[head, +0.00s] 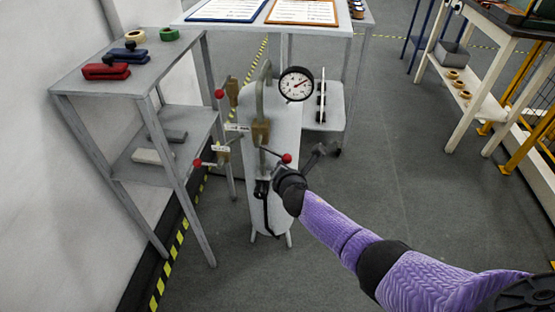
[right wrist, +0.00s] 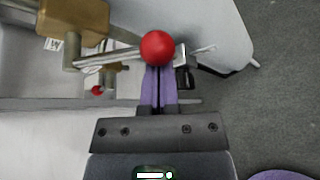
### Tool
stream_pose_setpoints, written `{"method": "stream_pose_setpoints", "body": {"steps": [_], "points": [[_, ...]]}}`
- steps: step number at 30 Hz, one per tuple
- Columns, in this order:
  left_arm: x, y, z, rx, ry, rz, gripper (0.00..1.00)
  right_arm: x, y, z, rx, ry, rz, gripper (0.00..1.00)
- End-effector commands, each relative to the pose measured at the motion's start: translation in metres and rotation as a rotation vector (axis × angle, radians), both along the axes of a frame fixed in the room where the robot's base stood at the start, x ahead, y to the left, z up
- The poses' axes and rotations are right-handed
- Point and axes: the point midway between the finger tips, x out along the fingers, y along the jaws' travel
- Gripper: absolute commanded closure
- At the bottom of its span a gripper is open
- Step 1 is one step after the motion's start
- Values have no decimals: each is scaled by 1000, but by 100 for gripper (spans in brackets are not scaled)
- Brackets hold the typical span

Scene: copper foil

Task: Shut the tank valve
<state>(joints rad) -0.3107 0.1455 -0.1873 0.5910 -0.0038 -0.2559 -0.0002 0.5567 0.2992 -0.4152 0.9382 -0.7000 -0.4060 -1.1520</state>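The tank (head: 287,125) stands upright, pale grey, on thin legs. On the pipe at its front is a brass valve (head: 261,132). A lever runs from it down and right to a red ball (head: 287,158). My right gripper (head: 279,172) is at this ball. In the right wrist view the red ball (right wrist: 158,48) covers the fingertips of the gripper (right wrist: 158,72), and the lever (right wrist: 115,57) runs left to the brass body (right wrist: 75,15). The purple fingers look shut together with nothing visible between them. Whether they touch the ball is hidden. My left gripper is out of view.
Two more brass valves with red balls (head: 220,94) (head: 197,163) are left of the tank. A pressure gauge (head: 296,83) tops it. A black nozzle (head: 262,188) hangs at its front. A grey shelf (head: 75,80) is left.

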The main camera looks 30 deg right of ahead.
Motion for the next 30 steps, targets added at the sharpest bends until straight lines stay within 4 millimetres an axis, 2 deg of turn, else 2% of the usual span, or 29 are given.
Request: {"method": "stream_pose_setpoints", "body": {"steps": [1,12,21,30], "points": [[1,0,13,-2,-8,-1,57,0,-2,13,-34,17,-2,100],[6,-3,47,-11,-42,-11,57,-6,-10,29,-268,177,-1,100],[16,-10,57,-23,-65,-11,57,-8,-13,36,-290,192,0,100],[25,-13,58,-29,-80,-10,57,-8,-13,37,-288,192,0,100]]}}
